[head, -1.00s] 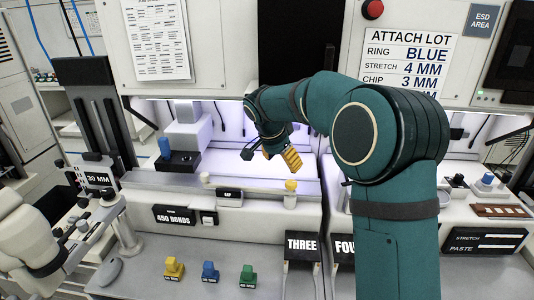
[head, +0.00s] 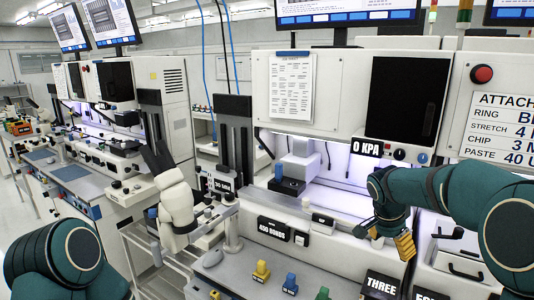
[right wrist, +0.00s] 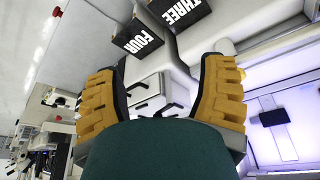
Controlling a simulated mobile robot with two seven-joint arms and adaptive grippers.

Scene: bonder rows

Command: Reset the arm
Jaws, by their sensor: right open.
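My right arm (head: 450,195) comes in from the right in the head view. My right gripper (head: 387,240) has yellow ridged finger pads and hangs in front of the bonder's ledge, above the drawer marked THREE (head: 381,284). In the right wrist view the fingers of this gripper (right wrist: 158,95) are spread wide, with nothing held between them. My left arm (head: 62,255) shows only as a teal, rounded part at the lower left of the head view. My left gripper is out of view.
The lit bonder bay (head: 335,165) is behind the right gripper. Yellow (head: 261,271), blue (head: 290,283) and green (head: 322,293) blocks stand on the grey shelf below. A white microscope (head: 178,205) stands to the left. More machines line the left; an aisle runs at far left.

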